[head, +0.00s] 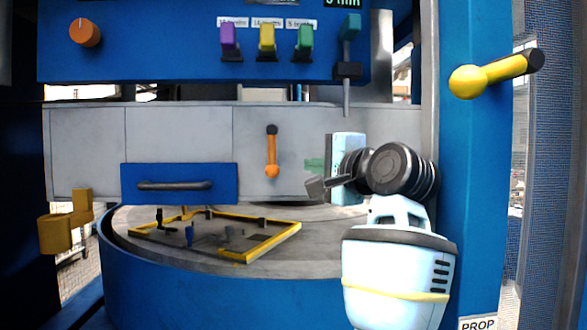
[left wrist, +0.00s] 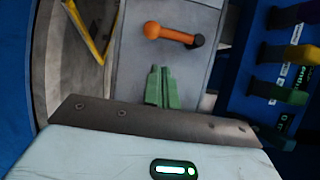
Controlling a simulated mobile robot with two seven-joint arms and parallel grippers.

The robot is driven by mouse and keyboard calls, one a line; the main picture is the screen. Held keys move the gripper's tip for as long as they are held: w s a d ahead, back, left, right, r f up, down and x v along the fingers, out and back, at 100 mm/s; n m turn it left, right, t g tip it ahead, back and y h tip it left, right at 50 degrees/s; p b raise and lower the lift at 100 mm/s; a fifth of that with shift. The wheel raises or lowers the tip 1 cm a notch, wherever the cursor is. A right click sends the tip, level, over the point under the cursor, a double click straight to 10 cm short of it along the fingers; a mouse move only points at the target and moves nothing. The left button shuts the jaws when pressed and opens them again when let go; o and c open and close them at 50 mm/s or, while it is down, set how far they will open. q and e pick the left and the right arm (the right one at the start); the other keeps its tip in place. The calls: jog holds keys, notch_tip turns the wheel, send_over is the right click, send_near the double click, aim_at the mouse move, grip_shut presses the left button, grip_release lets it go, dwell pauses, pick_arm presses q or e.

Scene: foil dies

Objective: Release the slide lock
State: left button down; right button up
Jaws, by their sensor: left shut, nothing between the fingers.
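An orange lever with a dark pivot (head: 271,152) hangs straight down on the grey front panel. I cannot tell for sure whether it is the slide lock. It also shows in the left wrist view (left wrist: 172,33), beyond my fingertips. My left gripper (head: 314,165) is to the right of the lever in the head view, with a gap between them. Its green fingers (left wrist: 160,86) are together and empty, pointing at the panel. My right gripper is not in view.
A blue drawer front with a dark handle (head: 175,186) is left of the lever. Below is a round grey table with a yellow frame (head: 270,243). Purple, yellow and green switches (head: 267,38) and a teal-topped rod (head: 347,75) are above. A yellow-knobbed lever (head: 468,82) juts out at right.

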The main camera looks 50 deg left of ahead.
aim_at(272, 151)
pick_arm(q)
jog(key=shift+r, duration=0.1)
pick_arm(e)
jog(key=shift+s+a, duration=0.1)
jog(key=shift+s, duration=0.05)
pick_arm(q)
jog(key=p+x, duration=0.1)
jog(key=x, duration=0.9)
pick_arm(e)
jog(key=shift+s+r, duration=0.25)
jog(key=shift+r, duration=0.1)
pick_arm(q)
jog(key=shift+w, duration=0.1)
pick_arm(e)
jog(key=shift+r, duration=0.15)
